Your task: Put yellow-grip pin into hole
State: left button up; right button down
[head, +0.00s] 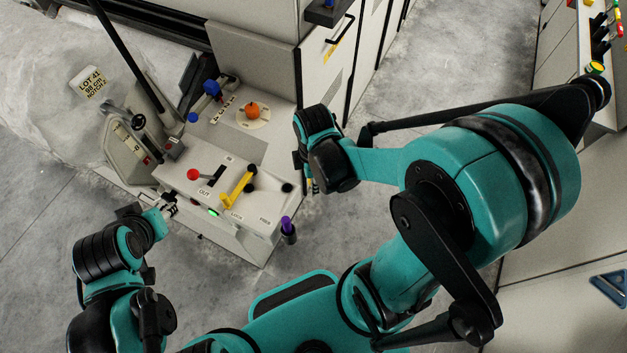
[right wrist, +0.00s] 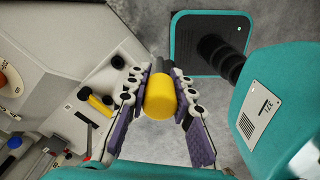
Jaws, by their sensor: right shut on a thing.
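The yellow grip (right wrist: 160,97) of a pin is between the two fingers of my right gripper (right wrist: 161,88) in the right wrist view.
The panel carries a yellow lever (head: 238,184), a red-knobbed lever (head: 194,175) and a lit green lamp (head: 213,212). An orange knob (head: 252,109) is behind. Grey floor is clear in front.

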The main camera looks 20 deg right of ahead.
jog(key=shift+r+p, duration=1.25)
jog(key=shift+r, duration=0.4)
jog(key=shift+f, duration=0.1)
